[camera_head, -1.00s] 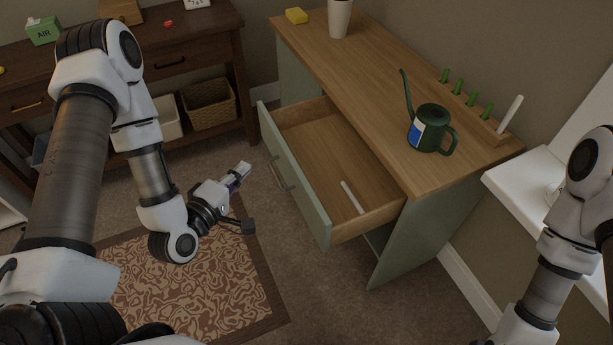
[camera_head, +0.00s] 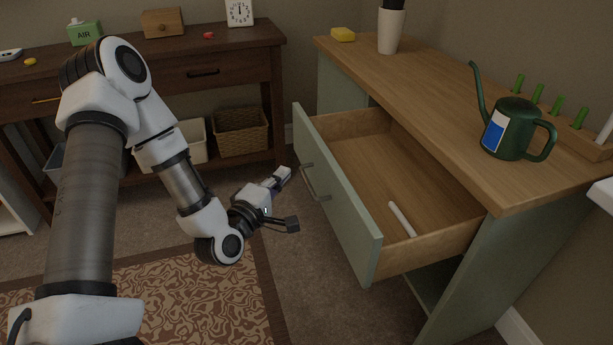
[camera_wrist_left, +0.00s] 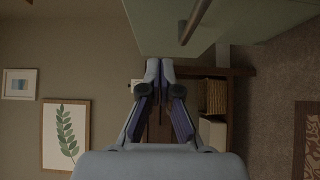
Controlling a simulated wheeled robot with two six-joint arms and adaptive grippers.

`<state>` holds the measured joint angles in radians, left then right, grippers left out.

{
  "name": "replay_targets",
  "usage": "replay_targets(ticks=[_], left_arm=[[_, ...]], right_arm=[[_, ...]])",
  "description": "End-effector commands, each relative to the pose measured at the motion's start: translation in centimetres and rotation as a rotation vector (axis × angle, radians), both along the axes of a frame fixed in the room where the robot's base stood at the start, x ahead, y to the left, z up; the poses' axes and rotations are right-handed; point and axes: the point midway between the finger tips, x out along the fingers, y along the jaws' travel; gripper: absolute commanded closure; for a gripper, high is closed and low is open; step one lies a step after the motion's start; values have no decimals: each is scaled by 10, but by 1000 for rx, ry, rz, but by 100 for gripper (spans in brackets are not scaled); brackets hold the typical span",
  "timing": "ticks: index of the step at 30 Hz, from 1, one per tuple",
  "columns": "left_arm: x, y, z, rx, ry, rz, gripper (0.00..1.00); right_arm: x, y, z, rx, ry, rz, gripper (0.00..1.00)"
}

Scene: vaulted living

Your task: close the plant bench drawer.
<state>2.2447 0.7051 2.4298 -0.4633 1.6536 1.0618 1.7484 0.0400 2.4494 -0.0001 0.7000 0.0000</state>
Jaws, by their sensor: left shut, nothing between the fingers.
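The plant bench (camera_head: 450,88) has a wooden top and pale green sides. Its drawer (camera_head: 335,192) is pulled well out, with a pale green front, a metal bar handle (camera_head: 315,183) and a white stick (camera_head: 402,219) inside. My left gripper (camera_head: 282,175) is shut and empty, just left of the drawer front near the handle, apart from it in the head view. In the left wrist view, the shut fingertips (camera_wrist_left: 160,66) are close to the pale green drawer front (camera_wrist_left: 225,22), with the handle (camera_wrist_left: 195,20) above them. My right gripper is out of view.
A dark green watering can (camera_head: 508,128), a yellow sponge (camera_head: 343,34) and a white pot (camera_head: 391,30) stand on the bench. A dark wooden console (camera_head: 235,65) with baskets stands behind. A patterned rug (camera_head: 190,300) and bare carpet lie in front of the drawer.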

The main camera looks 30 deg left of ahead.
Motion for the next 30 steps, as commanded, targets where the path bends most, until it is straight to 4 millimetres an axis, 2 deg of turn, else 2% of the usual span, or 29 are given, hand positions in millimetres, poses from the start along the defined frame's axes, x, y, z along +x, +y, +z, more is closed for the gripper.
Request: replay_targets(ticks=[5,12,30], left_arm=[[40,2,1,6,-3,-2,100],[64,-20,0,4,1,-3,100],[73,-28,1,2,1,-2,100]], right_arm=[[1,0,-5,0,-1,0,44],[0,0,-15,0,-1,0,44],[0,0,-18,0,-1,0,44]])
